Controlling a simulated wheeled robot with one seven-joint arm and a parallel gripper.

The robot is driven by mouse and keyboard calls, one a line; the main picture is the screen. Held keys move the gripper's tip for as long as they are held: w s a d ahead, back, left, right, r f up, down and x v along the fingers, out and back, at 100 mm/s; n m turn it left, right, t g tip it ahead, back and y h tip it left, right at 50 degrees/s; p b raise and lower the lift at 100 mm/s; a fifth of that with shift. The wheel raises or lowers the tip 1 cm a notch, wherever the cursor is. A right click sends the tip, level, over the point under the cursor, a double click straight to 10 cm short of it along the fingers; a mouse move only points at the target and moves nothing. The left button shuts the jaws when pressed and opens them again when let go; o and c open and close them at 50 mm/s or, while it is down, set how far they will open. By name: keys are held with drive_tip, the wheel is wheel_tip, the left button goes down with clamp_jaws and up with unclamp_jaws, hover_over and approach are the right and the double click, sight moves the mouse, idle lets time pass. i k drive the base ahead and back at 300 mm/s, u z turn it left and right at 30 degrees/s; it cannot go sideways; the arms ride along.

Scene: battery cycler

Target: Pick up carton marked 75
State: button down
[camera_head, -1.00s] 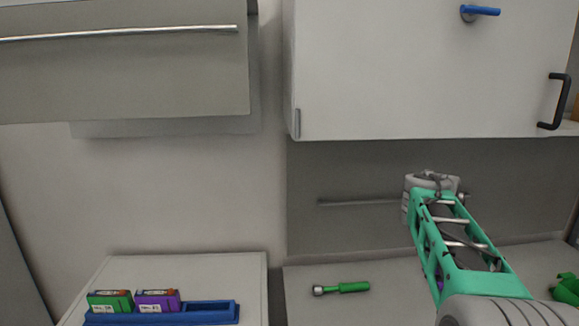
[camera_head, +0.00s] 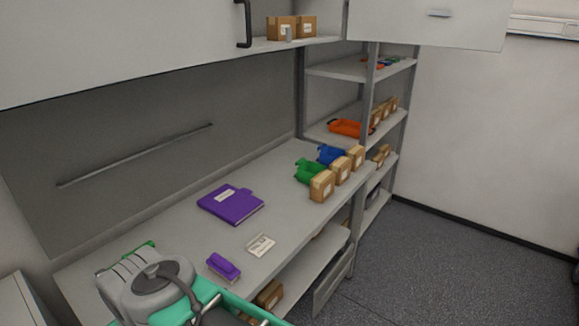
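Several small brown cartons with pale labels are in view, and I cannot read a number on any of them. Three stand in a row at the right end of the bench: a near carton (camera_head: 321,186), a middle carton (camera_head: 341,169) and a far carton (camera_head: 356,156). A pair of cartons (camera_head: 283,28) sits on the open shelf above. More cartons (camera_head: 384,111) stand on the rack at the back. Another carton (camera_head: 269,294) lies on the shelf under the bench. My arm shows at the bottom left, far from the bench cartons; my gripper's fingers are not visible.
The bench (camera_head: 180,232) holds a purple binder (camera_head: 230,203), a purple stapler-like object (camera_head: 223,267), a white card (camera_head: 260,245), a green bin (camera_head: 309,171) and a blue bin (camera_head: 331,154). An orange bin (camera_head: 345,127) is on the rack. The floor (camera_head: 430,270) at right is clear.

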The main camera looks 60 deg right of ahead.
sight(322, 185)
drive_tip(key=u, duration=1.55)
drive_tip(key=k, duration=2.1)
drive_tip(key=z, duration=2.65)
